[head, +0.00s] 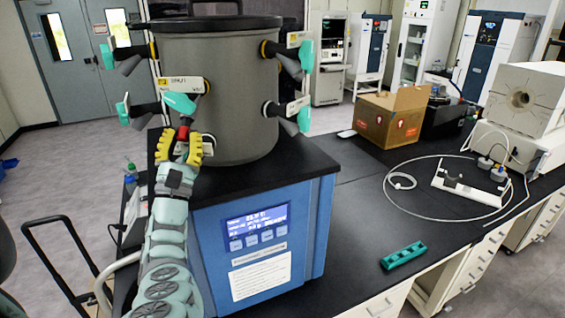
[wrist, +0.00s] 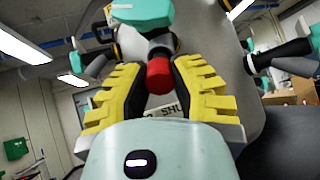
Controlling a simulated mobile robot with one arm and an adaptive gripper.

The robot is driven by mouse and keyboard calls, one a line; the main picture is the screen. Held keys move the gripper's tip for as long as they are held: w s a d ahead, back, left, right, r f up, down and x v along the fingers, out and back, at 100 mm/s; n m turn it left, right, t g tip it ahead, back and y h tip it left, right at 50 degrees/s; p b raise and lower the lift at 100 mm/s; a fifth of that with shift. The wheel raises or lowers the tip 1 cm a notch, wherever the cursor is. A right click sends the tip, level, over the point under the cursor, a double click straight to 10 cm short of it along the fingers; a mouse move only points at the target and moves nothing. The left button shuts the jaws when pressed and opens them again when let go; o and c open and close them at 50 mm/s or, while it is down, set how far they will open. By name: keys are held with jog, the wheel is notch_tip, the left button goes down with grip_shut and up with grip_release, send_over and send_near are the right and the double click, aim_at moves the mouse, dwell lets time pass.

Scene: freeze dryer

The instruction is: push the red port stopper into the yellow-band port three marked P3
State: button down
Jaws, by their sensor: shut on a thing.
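The red stopper (wrist: 159,76) sits between the yellow ridged pads of my gripper (wrist: 157,88), which is shut on it. In the head view my gripper (head: 182,146) is at the front of the grey drum (head: 228,120), with a little of the red stopper (head: 185,127) showing above the pads. A front port with a yellow band (head: 206,87) and a teal valve handle (head: 180,103) is just above it. In the wrist view the black port end (wrist: 161,46) is right behind the stopper. I cannot tell how far the stopper is in, and no P3 mark is readable.
Other ports with teal handles stick out around the drum, such as the lower right one (head: 290,112). The drum stands on the blue freeze dryer (head: 262,240). A green rack (head: 404,255), an open cardboard box (head: 392,117) and looped tubing lie on the black bench to the right.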

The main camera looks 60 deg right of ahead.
jog(key=shift+d+r+b, duration=0.4)
jog(key=shift+d+b, duration=0.05)
jog(key=shift+b, duration=0.05)
dwell(0.8)
jog(key=shift+d+r+b, duration=0.1)
jog(key=shift+d+b, duration=0.25)
jog(key=shift+b, duration=0.1)
dwell(2.0)
jog(key=c, duration=0.7)
grip_release()
jog(key=shift+c, duration=0.2)
jog(key=shift+a+y, duration=0.2)
jog(key=shift+y, duration=0.1)
jog(key=shift+s+a+f, duration=0.15)
jog(key=shift+a+f, duration=0.1)
jog(key=shift+f, duration=0.3)
jog(key=v, duration=1.1)
jog(key=shift+w+a, duration=0.25)
jog(key=shift+a, duration=0.05)
jog(key=shift+f, duration=0.2)
